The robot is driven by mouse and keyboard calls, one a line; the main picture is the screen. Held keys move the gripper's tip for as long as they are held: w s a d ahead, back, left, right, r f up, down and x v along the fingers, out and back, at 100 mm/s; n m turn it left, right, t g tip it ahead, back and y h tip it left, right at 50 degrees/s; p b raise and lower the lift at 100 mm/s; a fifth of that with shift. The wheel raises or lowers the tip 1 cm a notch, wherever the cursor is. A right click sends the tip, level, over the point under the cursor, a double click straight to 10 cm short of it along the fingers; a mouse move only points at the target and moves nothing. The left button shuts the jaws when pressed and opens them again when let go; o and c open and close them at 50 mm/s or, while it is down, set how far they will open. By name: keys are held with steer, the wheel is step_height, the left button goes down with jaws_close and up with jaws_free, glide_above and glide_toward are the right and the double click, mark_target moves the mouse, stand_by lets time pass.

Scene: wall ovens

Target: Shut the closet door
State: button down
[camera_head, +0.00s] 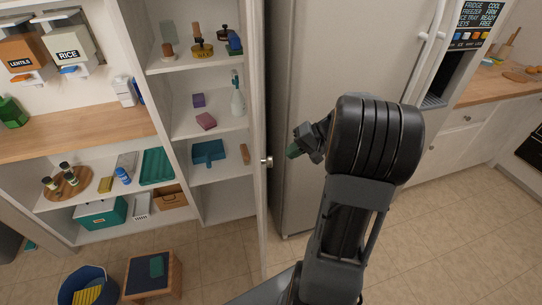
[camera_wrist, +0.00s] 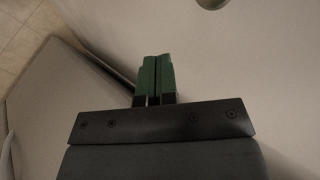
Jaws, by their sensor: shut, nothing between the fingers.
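The closet door (camera_head: 258,100) stands open and shows nearly edge-on in the head view, between the shelves and the fridge. Its round knob (camera_head: 267,161) is on the side facing the fridge. My gripper (camera_head: 293,151) is on that same side, just right of the knob, with its green fingertips pointing left toward the door. In the wrist view the two green fingers (camera_wrist: 154,70) are together and hold nothing. A pale flat surface fills most of that view, with part of a round knob (camera_wrist: 212,3) at the top edge. I cannot tell whether the fingertips touch the door.
The closet shelves (camera_head: 210,130) hold bottles, boxes and small items. The fridge (camera_head: 330,50) stands close on the right of the door. A small stool (camera_head: 170,288) and a blue bucket (camera_head: 70,280) are on the floor at lower left. Tiled floor (camera_head: 225,255) is bare between the stool and door.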

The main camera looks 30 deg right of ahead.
mark_target(270, 157)
steer(key=shift+w+a+f+p, duration=0.25)
steer(key=shift+w+a+f, duration=0.25)
steer(key=shift+a, duration=0.5)
steer(key=shift+w+a+f+p, duration=0.3)
steer(key=shift+w+a, duration=0.25)
steer(key=shift+a, duration=0.4)
steer(key=shift+w+a+f+p, duration=0.2)
steer(key=shift+w+a+f, duration=0.3)
steer(key=shift+a, duration=0.5)
